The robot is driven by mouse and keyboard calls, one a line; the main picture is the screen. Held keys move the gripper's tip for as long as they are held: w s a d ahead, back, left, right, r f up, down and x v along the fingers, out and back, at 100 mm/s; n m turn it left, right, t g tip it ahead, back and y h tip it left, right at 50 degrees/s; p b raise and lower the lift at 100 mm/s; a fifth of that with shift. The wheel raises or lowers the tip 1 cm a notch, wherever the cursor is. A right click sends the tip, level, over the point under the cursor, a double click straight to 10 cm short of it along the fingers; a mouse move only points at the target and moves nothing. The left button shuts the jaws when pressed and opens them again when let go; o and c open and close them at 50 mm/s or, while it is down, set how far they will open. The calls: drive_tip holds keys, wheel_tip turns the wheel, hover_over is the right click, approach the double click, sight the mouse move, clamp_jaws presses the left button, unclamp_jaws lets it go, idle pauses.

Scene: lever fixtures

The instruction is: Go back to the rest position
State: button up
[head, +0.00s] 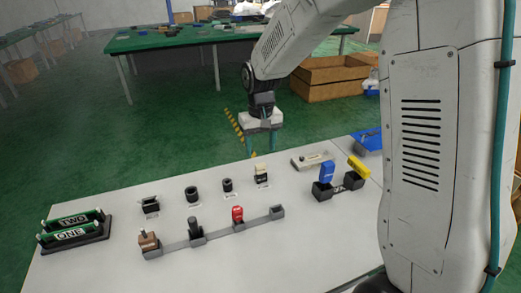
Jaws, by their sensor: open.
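My gripper (262,146) is open and empty, with its two teal fingers pointing down. In the head view it hangs near the far edge of the white table (215,268), apart from the fixtures. A grey rail (216,236) carries a brown block (148,241), a dark post (196,229) and a red piece (238,214). A blue lever (327,171) and a yellow lever (358,166) stand on dark bases to the right. My arm's large link hides the table's right part.
Black sockets (192,194) and a cream switch (261,173) stand behind the rail. A black holder with green boards labelled ONE and TWO (73,235) is at left. A blue tray (368,141) is at right. Wooden crates (330,78) and a green table (180,39) stand beyond.

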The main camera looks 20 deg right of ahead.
idle(0.3)
drive_tip(key=s+d+r, duration=0.1)
drive_tip(key=s+r, duration=0.3)
drive_tip(key=s, duration=0.6)
drive_tip(key=s+d+r+t, duration=0.1)
drive_tip(key=s+r, duration=0.4)
drive_tip(key=s, duration=0.6)
drive_tip(key=s+d+r, duration=0.1)
drive_tip(key=s+r, duration=0.3)
drive_tip(key=s, duration=0.7)
drive_tip(key=shift+r, duration=0.25)
